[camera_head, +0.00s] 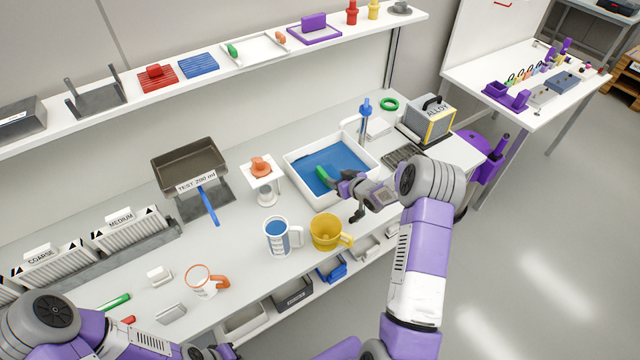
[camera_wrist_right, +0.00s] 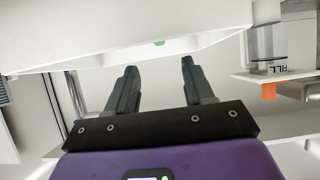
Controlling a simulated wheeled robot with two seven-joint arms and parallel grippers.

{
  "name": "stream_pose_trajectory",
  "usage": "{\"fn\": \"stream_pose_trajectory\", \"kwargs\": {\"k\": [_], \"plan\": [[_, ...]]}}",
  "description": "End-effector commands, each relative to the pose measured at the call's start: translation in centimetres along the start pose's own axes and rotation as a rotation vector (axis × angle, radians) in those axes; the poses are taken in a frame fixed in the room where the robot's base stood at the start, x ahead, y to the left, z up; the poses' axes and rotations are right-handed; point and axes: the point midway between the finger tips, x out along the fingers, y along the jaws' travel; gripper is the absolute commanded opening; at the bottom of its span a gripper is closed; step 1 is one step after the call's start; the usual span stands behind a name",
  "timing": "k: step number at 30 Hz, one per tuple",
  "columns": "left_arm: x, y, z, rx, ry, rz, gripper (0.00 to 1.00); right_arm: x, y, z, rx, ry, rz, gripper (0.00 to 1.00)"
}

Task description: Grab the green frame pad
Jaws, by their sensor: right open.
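A small green pad (camera_head: 232,50) rests on a thin white frame (camera_head: 258,48) on the upper wall shelf. Another green piece (camera_head: 324,175) shows in the white basin, against its blue inside, just beyond my right gripper (camera_head: 346,197). I cannot tell from looks alone which is the frame pad. My right gripper is open and empty over the near right part of the basin. In the right wrist view its fingers (camera_wrist_right: 158,82) are spread, with a green bit (camera_wrist_right: 158,43) beyond them at a white edge. My left gripper (camera_head: 218,352) is partly cut off at the bottom edge.
The white basin (camera_head: 294,167) stands on the bench. A yellow mug (camera_head: 325,231), a blue-filled cup (camera_head: 278,238) and an orange-topped stand (camera_head: 262,168) are near it. A blue-topped bottle (camera_head: 364,118) and the alloy box (camera_head: 430,118) stand behind to the right.

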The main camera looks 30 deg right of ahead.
Motion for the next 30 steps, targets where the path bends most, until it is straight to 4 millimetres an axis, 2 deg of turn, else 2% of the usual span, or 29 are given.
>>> {"fn": "stream_pose_trajectory", "kwargs": {"k": [1,3,14,24,30], "plan": [[0.8,-0.3,-0.1,0.000,0.001,0.000,0.00,0.5,0.0,0.8,0.000,0.000,-0.001,0.52],[1.1,-0.4,-0.1,0.000,0.001,0.000,0.00,0.7,-0.1,1.0,0.000,0.000,-0.001,0.52],[1.2,-0.5,-0.1,0.000,0.001,0.000,0.00,3.7,-0.1,1.0,-0.001,0.000,-0.002,0.52],[1.5,-0.6,-0.1,0.000,0.001,0.000,0.00,7.7,0.0,1.1,0.000,0.000,-0.002,0.52],[1.5,-0.6,-0.1,0.000,0.001,0.000,0.00,8.1,0.0,1.1,0.000,0.000,-0.001,0.52]]}}
